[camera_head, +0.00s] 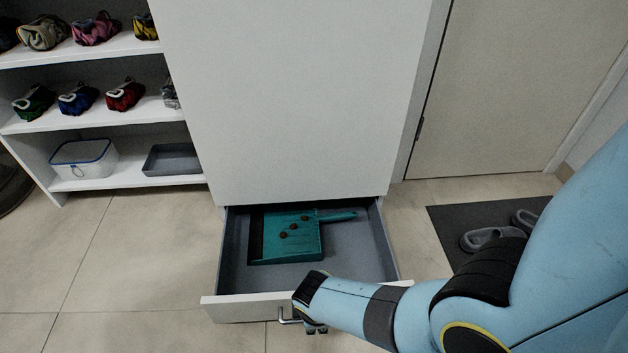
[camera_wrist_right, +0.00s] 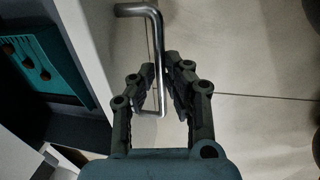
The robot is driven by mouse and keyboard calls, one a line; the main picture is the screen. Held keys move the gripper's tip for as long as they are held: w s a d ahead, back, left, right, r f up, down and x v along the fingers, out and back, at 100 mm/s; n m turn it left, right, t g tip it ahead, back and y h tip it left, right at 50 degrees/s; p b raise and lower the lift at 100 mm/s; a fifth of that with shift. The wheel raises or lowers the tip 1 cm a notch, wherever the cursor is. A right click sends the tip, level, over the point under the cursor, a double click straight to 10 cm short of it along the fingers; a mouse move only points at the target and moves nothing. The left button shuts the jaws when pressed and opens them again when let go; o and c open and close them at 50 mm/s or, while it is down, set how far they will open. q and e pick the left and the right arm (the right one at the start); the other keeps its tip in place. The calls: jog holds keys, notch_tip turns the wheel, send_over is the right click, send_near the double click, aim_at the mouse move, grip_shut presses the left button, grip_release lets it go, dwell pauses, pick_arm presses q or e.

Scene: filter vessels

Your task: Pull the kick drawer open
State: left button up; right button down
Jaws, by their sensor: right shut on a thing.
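The kick drawer (camera_head: 245,309) at the foot of the tall white cabinet (camera_head: 295,95) stands pulled out, with its grey inside showing. Its metal bar handle (camera_head: 286,320) is on the front, partly hidden by my right gripper (camera_head: 314,326). In the right wrist view the handle (camera_wrist_right: 137,9) runs between the fingers of my right gripper (camera_wrist_right: 164,75), which is shut on it. A teal dustpan (camera_head: 285,246) with several small brown bits lies in the drawer; part of it shows in the right wrist view (camera_wrist_right: 22,50). My left gripper is out of view.
An open shelf (camera_head: 100,122) with shoe-like bundles, a lidded box (camera_head: 84,160) and a grey tray (camera_head: 170,160) stands at the left. A dark mat (camera_head: 450,225) with grey slippers (camera_head: 490,238) lies at the right, by a door (camera_head: 520,80). The tiled floor left of the drawer is clear.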

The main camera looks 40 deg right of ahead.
jog(key=shift+s+a, duration=0.3)
jog(key=shift+s, duration=0.05)
jog(key=c, duration=1.4)
grip_release()
jog(key=shift+s+a+r, duration=0.1)
jog(key=shift+s+r, duration=0.1)
jog(key=shift+r, duration=1.05)
jog(key=shift+s+a+r, duration=0.15)
jog(key=shift+r, duration=1.05)
jog(key=shift+s+a+r, duration=0.1)
jog(key=shift+s+r, duration=0.1)
jog(key=shift+r, duration=1.05)
